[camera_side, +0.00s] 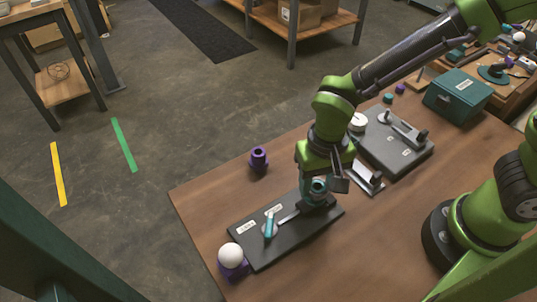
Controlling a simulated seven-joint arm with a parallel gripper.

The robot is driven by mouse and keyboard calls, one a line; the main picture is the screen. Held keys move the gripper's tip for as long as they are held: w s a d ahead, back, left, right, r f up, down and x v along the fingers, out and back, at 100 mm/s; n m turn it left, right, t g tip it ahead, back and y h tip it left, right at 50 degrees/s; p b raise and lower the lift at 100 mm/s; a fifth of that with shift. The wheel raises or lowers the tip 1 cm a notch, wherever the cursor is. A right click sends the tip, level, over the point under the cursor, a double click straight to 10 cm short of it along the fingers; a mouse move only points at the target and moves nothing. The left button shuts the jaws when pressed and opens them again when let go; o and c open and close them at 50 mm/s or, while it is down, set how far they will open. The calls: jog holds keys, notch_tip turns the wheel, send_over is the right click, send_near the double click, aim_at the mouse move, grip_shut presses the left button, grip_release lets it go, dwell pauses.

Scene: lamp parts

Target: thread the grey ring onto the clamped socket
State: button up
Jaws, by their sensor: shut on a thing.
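My gripper (318,188) points down over the right end of a dark board (262,254). It is shut on a small part that I take for the grey ring; the fingers and wrist hide most of it. A clamp arm (287,217) lies along the board toward the gripper. The socket at the clamp is mostly hidden behind and under the gripper. I cannot tell whether the ring is around the socket, touching it or above it. A teal upright piece (268,227) stands near the board's left end.
A white ball (231,255) sits on a purple holder (233,271) at the front left. A hollow purple piece (258,160) stands near the back edge. Another board (403,148), a metal bracket (368,178) and a teal box (458,97) lie right. The front table is clear.

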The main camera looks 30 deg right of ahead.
jog(key=shift+f, duration=0.5)
dwell(0.8)
jog(key=o, duration=0.5)
jog(key=c, duration=0.8)
jog(key=shift+o, duration=0.2)
jog(key=shift+f, duration=0.2)
jog(key=m, duration=0.4)
jog(key=shift+m, duration=1.4)
